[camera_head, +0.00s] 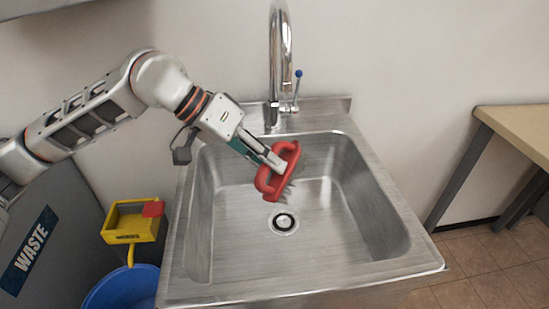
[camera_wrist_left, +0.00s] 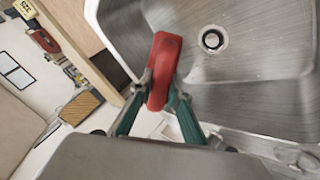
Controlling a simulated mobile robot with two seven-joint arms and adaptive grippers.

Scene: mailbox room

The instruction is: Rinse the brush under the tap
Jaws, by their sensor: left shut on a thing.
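The brush (camera_head: 277,171) has a red handle and grey bristles that point down toward the sink. My left gripper (camera_head: 275,164) is shut on its handle and holds it over the basin, above and near the drain. In the left wrist view the red brush (camera_wrist_left: 164,70) sits between the fingertips of the left gripper (camera_wrist_left: 162,92). The tap (camera_head: 281,62) is a tall chrome spout at the back of the sink, with a blue-tipped lever (camera_head: 297,88) on its right. No water stream shows. The steel sink (camera_head: 330,262) has an empty basin. My right gripper is not in view.
A yellow wringer (camera_head: 122,232) and a blue bucket (camera_head: 122,288) stand left of the sink, near a grey waste bin (camera_head: 45,215). A wooden table (camera_head: 520,125) is at the right. The wall is close behind the tap.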

